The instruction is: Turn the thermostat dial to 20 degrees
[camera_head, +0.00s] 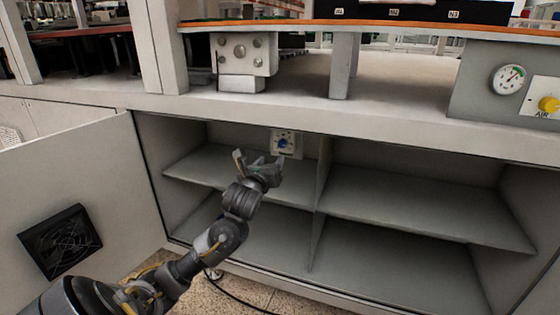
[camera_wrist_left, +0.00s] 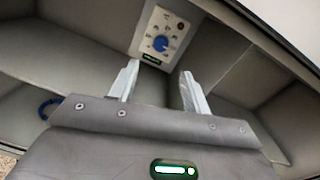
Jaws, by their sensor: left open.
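The thermostat (camera_head: 286,142) is a pale square plate on the back wall of the open cabinet, with a blue dial (camera_head: 283,144) in its middle. In the left wrist view the thermostat plate (camera_wrist_left: 171,21) and the blue dial (camera_wrist_left: 160,43) show ahead, just beyond the fingertips. The markings around the dial are too small to read. My left gripper (camera_head: 259,157) is open and empty, inside the cabinet just below and left of the dial. In the wrist view its two fingers (camera_wrist_left: 158,71) are apart, and neither visibly touches the dial. My right gripper is not in view.
The cabinet has shelves (camera_head: 420,200) and a middle divider (camera_head: 321,180) close to the right of my gripper. The open door (camera_head: 80,180) with a black fan grille (camera_head: 60,241) stands at left. A gauge (camera_head: 508,79) and a yellow AIR knob (camera_head: 548,104) are at upper right.

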